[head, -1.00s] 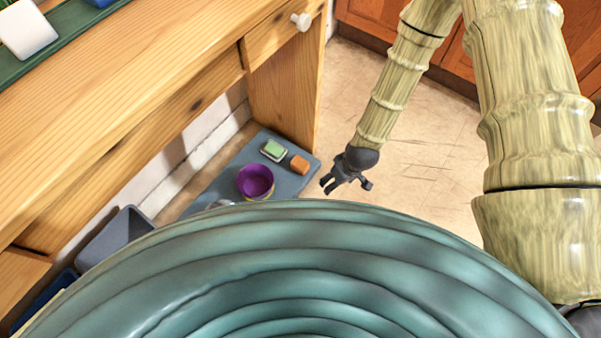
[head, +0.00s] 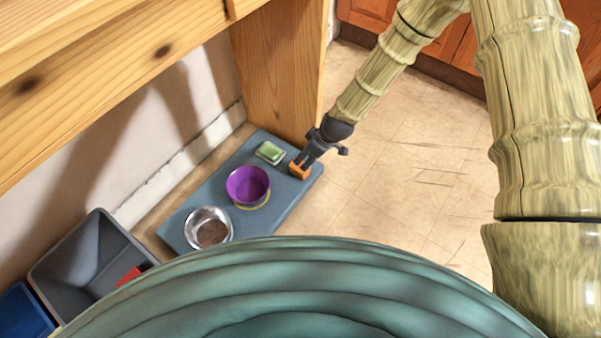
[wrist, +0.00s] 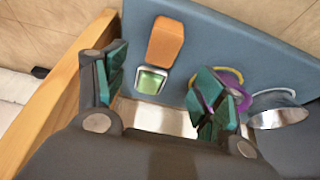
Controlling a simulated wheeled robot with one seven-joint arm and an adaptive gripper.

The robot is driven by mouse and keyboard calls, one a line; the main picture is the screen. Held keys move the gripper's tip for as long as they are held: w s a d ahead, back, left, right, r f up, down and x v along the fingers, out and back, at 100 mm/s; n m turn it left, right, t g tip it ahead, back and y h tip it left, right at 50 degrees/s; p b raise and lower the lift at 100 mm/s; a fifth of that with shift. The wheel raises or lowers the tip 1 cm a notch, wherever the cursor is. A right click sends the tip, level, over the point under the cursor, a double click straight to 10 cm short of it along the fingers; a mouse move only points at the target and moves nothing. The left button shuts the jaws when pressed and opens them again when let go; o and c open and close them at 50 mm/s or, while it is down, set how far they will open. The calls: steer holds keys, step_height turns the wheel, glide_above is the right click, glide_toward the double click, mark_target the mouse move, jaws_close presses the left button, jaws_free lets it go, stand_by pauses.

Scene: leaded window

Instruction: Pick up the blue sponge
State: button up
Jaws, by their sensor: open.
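I see no blue sponge in either view now. My gripper (head: 301,166) is open, low over the right end of the blue-grey mat (head: 196,190), and overlaps an orange block (head: 299,172) in the head view. In the wrist view its two fingers are spread apart and the gap is empty (wrist: 163,92). The orange block (wrist: 166,42) lies on the mat beyond the fingertips there. A green item in a small silver-rimmed dish (head: 270,152) lies beside it; it also shows between the fingers in the wrist view (wrist: 151,80). Contact cannot be told.
A purple bowl (head: 247,184) and a metal bowl (head: 208,228) with brown contents stand on the mat. A grey bin (head: 72,262) with something red and a blue container (head: 22,312) are at lower left. A wooden desk (head: 282,75) overhangs the wall side. Tiled floor at right is clear.

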mark_target(300, 165)
steer(key=b+x, duration=0.2)
steer(key=x, duration=0.3)
steer(key=shift+s+f, duration=0.1)
steer(key=shift+f, duration=0.25)
steer(key=f+b, duration=0.1)
steer(key=a+f+b, duration=0.1)
steer(key=f+b, duration=0.1)
steer(key=shift+f+b, duration=0.25)
steer(key=shift+b, duration=0.05)
steer(key=shift+b+x, duration=0.4)
steer(key=shift+x, duration=0.4)
steer(key=c, duration=0.8)
steer(key=shift+r, duration=0.15)
steer(key=r+p, duration=0.3)
steer(key=r, duration=0.1)
steer(key=shift+s+d+p, duration=0.2)
steer(key=shift+s+p, duration=0.1)
steer(key=shift+p, duration=0.1)
steer(key=s+d+p, duration=0.5)
steer(key=s, duration=0.9)
steer(key=shift+d+r+p, duration=0.15)
steer(key=shift+r+p, duration=0.2)
steer(key=shift+r, duration=0.05)
